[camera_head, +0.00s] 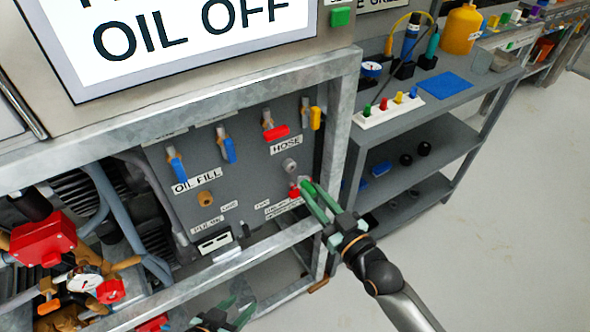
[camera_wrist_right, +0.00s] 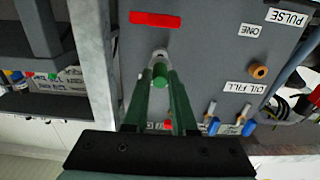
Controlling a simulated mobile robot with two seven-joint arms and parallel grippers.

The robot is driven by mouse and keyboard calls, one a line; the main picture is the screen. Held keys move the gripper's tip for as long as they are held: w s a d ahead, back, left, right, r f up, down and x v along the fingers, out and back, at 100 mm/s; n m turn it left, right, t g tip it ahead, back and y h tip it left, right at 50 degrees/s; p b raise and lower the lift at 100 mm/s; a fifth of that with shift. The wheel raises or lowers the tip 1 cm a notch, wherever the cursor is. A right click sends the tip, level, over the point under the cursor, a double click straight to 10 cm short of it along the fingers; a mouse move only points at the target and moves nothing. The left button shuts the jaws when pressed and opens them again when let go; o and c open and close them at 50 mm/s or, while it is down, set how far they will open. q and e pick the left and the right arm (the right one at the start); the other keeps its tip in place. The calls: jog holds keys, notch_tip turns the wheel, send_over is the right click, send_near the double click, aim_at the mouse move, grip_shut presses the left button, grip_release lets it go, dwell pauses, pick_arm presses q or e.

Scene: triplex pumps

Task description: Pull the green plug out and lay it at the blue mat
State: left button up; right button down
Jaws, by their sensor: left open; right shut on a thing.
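The green plug (camera_wrist_right: 159,75) shows in the right wrist view between the fingertips of my right gripper (camera_wrist_right: 160,85). It is in line with a round grey fitting on the grey panel; whether it is still seated there I cannot tell. In the head view my right gripper (camera_head: 308,190) reaches the panel below the HOSE label, and its fingers hide the plug. My left gripper (camera_head: 236,312) is low at the bottom edge, open, partly cut off. The blue mat (camera_head: 445,85) lies bare on the grey bench at upper right.
The metal frame post (camera_head: 340,130) stands between the panel and the bench. A white strip (camera_head: 385,112) with several coloured pegs lies at the bench's front. Yellow bottle (camera_head: 461,30) and cabled tools stand behind the mat. Red (camera_head: 276,132) and blue (camera_head: 229,150) valve handles jut from the panel.

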aim_at(314, 194)
jog(key=shift+p+v, duration=0.65)
jog(key=shift+v, duration=0.7)
jog(key=shift+s+d+r, duration=0.1)
jog(key=shift+s+d, duration=0.05)
